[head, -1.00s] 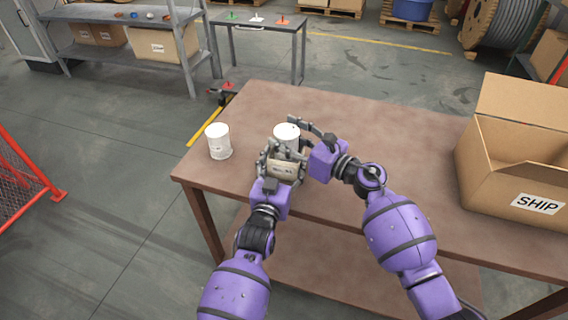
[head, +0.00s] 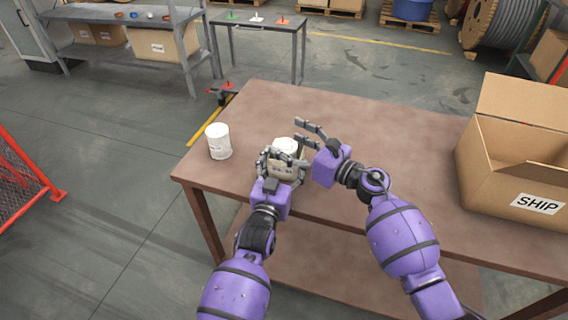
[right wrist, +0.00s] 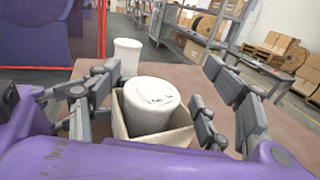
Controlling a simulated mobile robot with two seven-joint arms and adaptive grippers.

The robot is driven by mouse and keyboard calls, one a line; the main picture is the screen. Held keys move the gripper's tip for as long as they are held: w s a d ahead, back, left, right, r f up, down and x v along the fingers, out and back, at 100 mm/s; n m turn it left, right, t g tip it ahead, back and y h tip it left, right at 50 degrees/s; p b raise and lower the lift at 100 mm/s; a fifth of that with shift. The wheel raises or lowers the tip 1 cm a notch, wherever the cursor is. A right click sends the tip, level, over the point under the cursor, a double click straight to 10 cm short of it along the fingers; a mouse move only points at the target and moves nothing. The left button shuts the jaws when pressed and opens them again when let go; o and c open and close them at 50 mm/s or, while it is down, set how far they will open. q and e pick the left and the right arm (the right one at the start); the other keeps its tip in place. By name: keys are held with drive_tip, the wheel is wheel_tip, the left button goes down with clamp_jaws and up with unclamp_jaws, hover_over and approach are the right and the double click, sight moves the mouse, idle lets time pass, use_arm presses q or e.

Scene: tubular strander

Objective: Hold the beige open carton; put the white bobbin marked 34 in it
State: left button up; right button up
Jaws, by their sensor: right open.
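The small beige open carton (head: 283,171) is near the front left of the brown table, between the fingers of my left gripper (head: 282,160), which is shut on it. A white bobbin (head: 285,145) stands in the carton with its upper part above the rim; in the right wrist view this bobbin (right wrist: 150,105) leans slightly and bears a small dark mark that I cannot read. My right gripper (head: 309,143) is open just right of the carton and bobbin, holding nothing. A second white bobbin (head: 219,141) stands upright on the table to the left; its marking is too small to read.
A large open cardboard box marked SHIP (head: 505,180) stands at the table's right. The brown table (head: 390,130) is clear between it and my right arm. A grey side table (head: 262,27) and a shelf (head: 130,52) stand behind. A red mesh fence (head: 22,180) is at the left.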

use_arm(q)
drive_tip(key=o, duration=1.2)
use_arm(e)
drive_tip(key=v, duration=1.1)
